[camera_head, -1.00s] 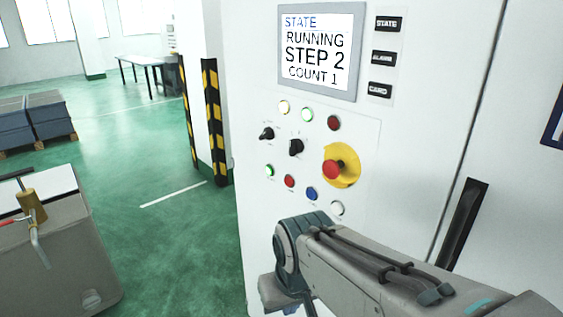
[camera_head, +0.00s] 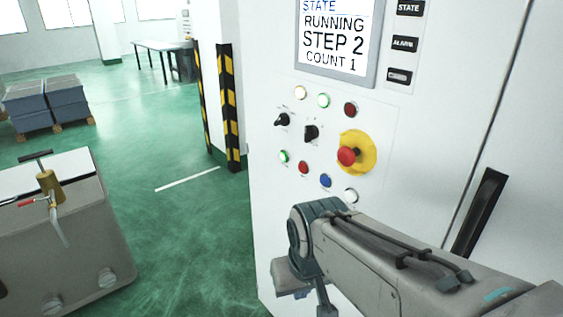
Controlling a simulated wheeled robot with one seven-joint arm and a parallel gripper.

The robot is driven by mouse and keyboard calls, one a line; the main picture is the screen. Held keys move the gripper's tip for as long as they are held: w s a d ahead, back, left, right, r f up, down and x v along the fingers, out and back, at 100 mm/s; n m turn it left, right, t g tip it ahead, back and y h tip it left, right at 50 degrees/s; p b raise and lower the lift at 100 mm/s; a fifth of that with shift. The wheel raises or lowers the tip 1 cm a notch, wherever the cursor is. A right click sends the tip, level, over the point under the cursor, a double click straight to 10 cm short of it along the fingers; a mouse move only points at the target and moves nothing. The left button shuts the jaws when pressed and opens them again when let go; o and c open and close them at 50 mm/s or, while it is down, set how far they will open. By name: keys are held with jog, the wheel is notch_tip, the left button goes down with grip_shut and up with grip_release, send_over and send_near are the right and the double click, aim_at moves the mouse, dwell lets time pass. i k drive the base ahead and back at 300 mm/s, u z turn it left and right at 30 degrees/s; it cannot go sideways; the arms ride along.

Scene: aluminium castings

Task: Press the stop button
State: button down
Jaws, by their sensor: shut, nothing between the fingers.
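The white machine cabinet carries a control panel with several round buttons. A small flat red button (camera_head: 303,167) sits in the lower row, between a green-ringed button (camera_head: 284,156) and a blue button (camera_head: 325,181). A large red mushroom button (camera_head: 347,156) stands out from a yellow round plate (camera_head: 366,152) to the right. Another red round element (camera_head: 350,109) is in the top row. The labels are too small to read, so I cannot tell which is marked stop. My arm reaches in from the lower right, below the panel; my gripper is not visible.
The screen (camera_head: 337,45) reads RUNNING, STEP 2, COUNT 1. Two black selector knobs (camera_head: 311,132) and a white button (camera_head: 351,196) share the panel. A black handle (camera_head: 480,212) is at right.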

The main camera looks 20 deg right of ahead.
aim_at(301, 167)
jog(key=k, duration=1)
jog(key=u, duration=1.1)
jog(key=i, duration=0.75)
jog(key=z, duration=1)
